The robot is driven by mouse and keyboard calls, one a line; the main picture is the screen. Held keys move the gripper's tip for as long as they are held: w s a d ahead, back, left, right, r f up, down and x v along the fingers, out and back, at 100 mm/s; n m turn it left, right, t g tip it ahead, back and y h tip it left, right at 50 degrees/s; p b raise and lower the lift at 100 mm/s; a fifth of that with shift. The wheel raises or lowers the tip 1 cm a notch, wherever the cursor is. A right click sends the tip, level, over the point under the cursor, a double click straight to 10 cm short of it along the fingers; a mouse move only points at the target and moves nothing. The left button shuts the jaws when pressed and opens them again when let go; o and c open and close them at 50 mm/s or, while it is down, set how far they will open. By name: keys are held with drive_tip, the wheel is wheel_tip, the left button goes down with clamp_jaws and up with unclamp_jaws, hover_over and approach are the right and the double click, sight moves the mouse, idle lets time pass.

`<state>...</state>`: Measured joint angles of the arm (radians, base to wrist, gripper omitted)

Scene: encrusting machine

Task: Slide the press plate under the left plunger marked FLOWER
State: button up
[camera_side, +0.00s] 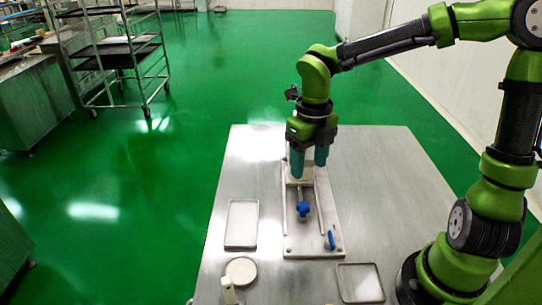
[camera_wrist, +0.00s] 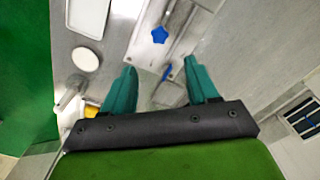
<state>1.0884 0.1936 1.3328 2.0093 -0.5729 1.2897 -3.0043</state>
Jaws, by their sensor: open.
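My gripper (camera_side: 309,170) is open, its two teal fingers pointing down over the back part of the encrusting machine. In the wrist view the gripper (camera_wrist: 160,64) has a clear gap between its fingers and nothing held. The machine's pale base (camera_side: 315,245) carries long rails. A blue knob (camera_side: 304,209) sits between the rails, in front of the gripper and apart from it; it shows as a blue five-sided shape (camera_wrist: 159,35) in the wrist view. The plungers and the FLOWER mark cannot be made out, and my gripper covers the machine's back. I cannot clearly tell the press plate apart.
A blue lever (camera_side: 331,240) stands at the base's front right. A shallow tray (camera_side: 242,224) lies left of the machine, another tray (camera_side: 360,283) at front right. A round white dish (camera_side: 241,271) and a pale bottle-like object (camera_side: 229,292) stand at front left. The table's right side is clear.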

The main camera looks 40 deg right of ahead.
drive_tip(key=shift+a, duration=0.1)
drive_tip(key=shift+c, duration=1.1)
drive_tip(key=s+a+n, duration=0.1)
drive_tip(key=a, duration=0.2)
drive_tip(key=s+a+f+n, duration=0.1)
drive_tip(key=a, duration=0.2)
drive_tip(key=a+n, duration=0.1)
drive_tip(key=a, duration=0.2)
drive_tip(key=shift+s+f+n, duration=0.25)
drive_tip(key=shift+s+n, duration=0.05)
drive_tip(key=shift+s, duration=0.1)
clamp_jaws()
drive_tip(key=s+a+f+n+t+h, duration=0.3)
drive_tip(key=s+a+f+n+h, duration=0.2)
drive_tip(key=s+a+h, duration=0.2)
drive_tip(key=shift+m+t+h, duration=0.6)
drive_tip(key=shift+m+h, duration=0.1)
drive_tip(key=x, duration=0.4)
drive_tip(key=w+r+x, duration=0.1)
drive_tip(key=x, duration=0.3)
drive_tip(key=w+d+r+x, duration=0.1)
drive_tip(key=x, duration=0.3)
drive_tip(key=shift+w+d+f, duration=0.1)
drive_tip(key=shift+w+d, duration=0.3)
drive_tip(key=shift+d, duration=0.25)
drive_tip(key=shift+w+d, duration=0.3)
drive_tip(key=shift+d, duration=0.25)
drive_tip(key=shift+w+d, duration=0.3)
drive_tip(key=shift+d, duration=0.25)
